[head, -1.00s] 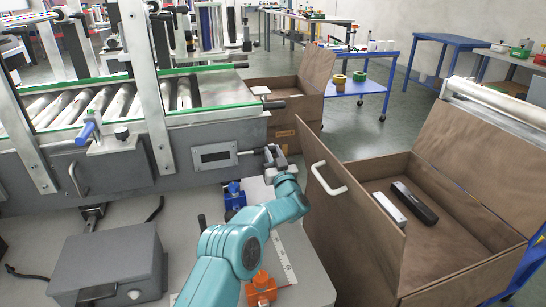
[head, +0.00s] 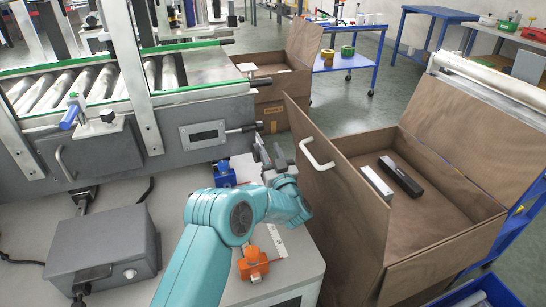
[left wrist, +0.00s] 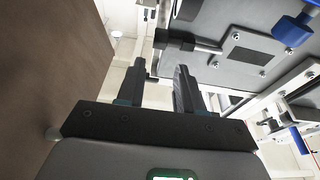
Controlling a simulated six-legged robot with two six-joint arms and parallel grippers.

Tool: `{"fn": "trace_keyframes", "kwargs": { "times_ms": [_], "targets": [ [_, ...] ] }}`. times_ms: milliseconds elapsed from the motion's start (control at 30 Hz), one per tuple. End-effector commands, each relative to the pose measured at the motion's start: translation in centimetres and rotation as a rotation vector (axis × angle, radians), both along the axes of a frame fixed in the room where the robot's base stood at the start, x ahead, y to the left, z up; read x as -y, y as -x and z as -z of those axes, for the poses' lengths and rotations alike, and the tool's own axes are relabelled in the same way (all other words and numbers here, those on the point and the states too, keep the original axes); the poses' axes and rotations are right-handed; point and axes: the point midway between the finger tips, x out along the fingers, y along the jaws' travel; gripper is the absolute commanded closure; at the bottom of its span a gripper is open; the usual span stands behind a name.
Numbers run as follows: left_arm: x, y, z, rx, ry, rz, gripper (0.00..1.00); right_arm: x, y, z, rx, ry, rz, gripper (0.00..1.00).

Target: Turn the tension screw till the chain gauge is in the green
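The chain gauge (head: 203,134) is a small framed window on the grey conveyor side; its reading is too small to tell, and no green shows. It also shows in the left wrist view (left wrist: 251,57). The tension screw (head: 241,129) is a rod with a dark end, sticking out right of the gauge. In the left wrist view its dark knob (left wrist: 172,40) lies beyond the fingertips. My left gripper (head: 272,152) is below and right of the screw, apart from it. Its fingers (left wrist: 160,68) are open with nothing between them. My right gripper is not in view.
An open brown carton (head: 345,225) stands close right of my left gripper; its panel fills the left wrist view's left side (left wrist: 40,70). A blue clamp-like part (head: 224,174) and an orange one (head: 253,262) sit on the bench. A grey box (head: 100,240) stands left.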

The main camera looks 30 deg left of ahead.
Motion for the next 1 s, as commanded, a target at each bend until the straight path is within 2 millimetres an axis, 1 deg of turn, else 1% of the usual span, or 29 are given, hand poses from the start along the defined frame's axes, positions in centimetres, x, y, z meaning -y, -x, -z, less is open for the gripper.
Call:
{"fn": "trace_keyframes", "kwargs": {
  "times_ms": [33,100,200,533,567,633,700,733,800,867,1000],
  "targets": [
    [0.6,0.5,0.1,0.0,0.001,0.001,0.64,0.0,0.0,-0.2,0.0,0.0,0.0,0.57],
    [1.3,1.1,0.3,0.001,0.001,0.0,0.64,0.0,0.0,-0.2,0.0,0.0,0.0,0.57],
    [1.8,1.6,0.5,0.002,0.0,-0.001,0.64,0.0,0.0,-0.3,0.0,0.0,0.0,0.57],
    [1.9,1.7,0.5,0.002,0.001,0.0,0.64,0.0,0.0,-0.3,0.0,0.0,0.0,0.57],
    [2.1,1.8,0.1,-0.002,0.007,0.0,0.64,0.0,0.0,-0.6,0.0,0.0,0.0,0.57],
    [2.9,2.3,-1.8,-0.033,0.044,0.001,0.64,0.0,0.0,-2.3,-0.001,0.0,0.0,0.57],
    [4.1,3.2,-3.6,-0.085,0.103,0.003,0.64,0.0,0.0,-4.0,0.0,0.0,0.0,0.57],
    [4.4,3.6,-4.0,-0.106,0.126,0.002,0.64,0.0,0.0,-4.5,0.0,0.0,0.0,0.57],
    [5.1,4.4,-4.4,-0.146,0.167,0.002,0.64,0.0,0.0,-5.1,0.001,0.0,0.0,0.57],
    [5.2,4.6,-4.2,-0.164,0.185,-0.001,0.64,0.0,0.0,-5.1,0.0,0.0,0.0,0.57],
    [3.8,3.5,-3.6,-0.167,0.19,-0.005,0.64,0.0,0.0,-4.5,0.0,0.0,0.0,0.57]
  ]
}}
